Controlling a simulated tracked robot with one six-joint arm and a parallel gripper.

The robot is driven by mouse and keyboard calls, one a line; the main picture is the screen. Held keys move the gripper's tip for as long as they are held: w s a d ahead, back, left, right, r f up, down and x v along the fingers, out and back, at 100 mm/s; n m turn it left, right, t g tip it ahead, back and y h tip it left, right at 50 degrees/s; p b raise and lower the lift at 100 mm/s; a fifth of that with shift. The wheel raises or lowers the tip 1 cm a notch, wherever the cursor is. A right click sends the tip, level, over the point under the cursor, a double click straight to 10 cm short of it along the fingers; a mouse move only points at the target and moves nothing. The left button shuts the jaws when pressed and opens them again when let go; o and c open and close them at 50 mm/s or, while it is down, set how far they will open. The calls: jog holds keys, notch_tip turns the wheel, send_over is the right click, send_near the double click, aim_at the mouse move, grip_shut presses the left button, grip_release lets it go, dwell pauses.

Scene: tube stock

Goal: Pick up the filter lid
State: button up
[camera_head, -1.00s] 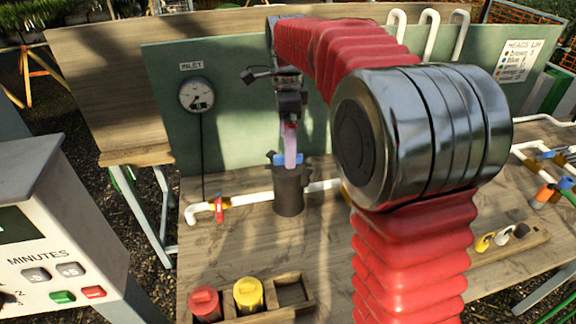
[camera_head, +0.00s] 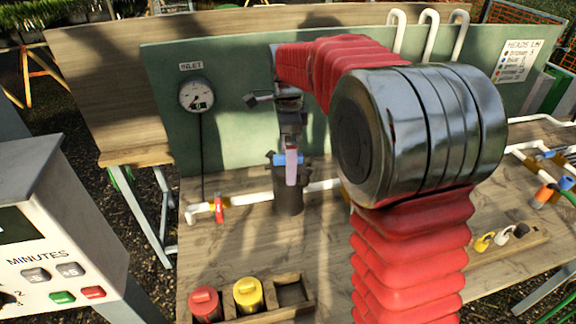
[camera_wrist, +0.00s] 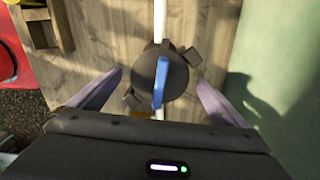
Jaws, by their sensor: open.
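The filter lid (camera_wrist: 147,66) is a dark round cap with a blue bar handle (camera_wrist: 161,82) across its top, centred in the wrist view. It sits on the upright dark filter housing (camera_head: 288,195) in the white pipe line; the blue handle also shows in the head view (camera_head: 279,160). My gripper (camera_wrist: 158,92) is open, with one pale purple finger on each side of the lid and a gap to the handle on both sides. In the head view my gripper (camera_head: 291,168) points down at the housing top, and one finger partly hides the handle.
A red valve handle (camera_head: 219,208) is on the pipe left of the housing. A wooden tray (camera_head: 269,317) holds a red canister (camera_head: 204,303) and a yellow canister (camera_head: 248,295). The green back panel (camera_head: 240,140) with the inlet gauge (camera_head: 196,95) stands close behind.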

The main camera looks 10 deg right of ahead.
jog(key=shift+c, duration=0.5)
jog(key=c, duration=1.1)
